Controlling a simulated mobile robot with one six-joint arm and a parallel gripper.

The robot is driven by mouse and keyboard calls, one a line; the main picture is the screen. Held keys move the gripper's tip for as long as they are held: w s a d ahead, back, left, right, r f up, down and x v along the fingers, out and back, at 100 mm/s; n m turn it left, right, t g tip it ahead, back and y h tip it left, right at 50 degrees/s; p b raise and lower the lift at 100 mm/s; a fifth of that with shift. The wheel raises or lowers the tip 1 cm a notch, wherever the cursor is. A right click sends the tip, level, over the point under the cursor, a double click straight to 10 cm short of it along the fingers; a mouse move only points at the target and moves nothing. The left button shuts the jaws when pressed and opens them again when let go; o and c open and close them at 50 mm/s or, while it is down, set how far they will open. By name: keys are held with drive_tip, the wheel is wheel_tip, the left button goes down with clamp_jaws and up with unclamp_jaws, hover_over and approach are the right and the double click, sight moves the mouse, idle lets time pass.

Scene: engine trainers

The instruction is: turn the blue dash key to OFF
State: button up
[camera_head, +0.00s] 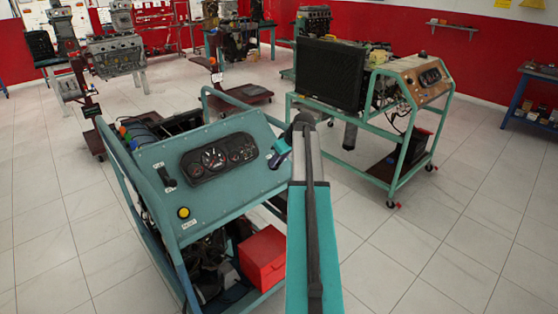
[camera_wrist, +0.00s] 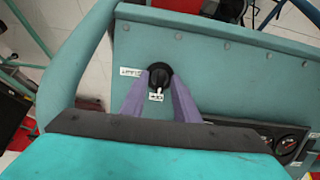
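The dash key is a round black switch (camera_wrist: 159,72) with a pale pointer, set in the teal dash panel (camera_wrist: 225,80). White labels sit left of it and below it in the wrist view; I cannot read them surely. My gripper (camera_wrist: 160,80) has two purple fingers apart, one on each side of the switch, with the tips close against its sides. I cannot tell whether they touch it. In the head view my gripper (camera_head: 279,153) is at the right end of the dash panel (camera_head: 215,205) and largely hides the switch there.
The gauge cluster (camera_head: 219,157) is left of my gripper. A teal tube frame surrounds the panel. A red box (camera_head: 263,258) sits low inside. Another trainer (camera_head: 415,85) stands right, with clear floor between.

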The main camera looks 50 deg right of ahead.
drive_tip(key=shift+r, duration=0.15)
drive_tip(key=b+v, duration=0.2)
drive_tip(key=v, duration=1.1)
drive_tip(key=shift+s+r, duration=0.2)
drive_tip(key=shift+r, duration=0.05)
drive_tip(key=shift+s+a+f, duration=0.1)
idle(0.4)
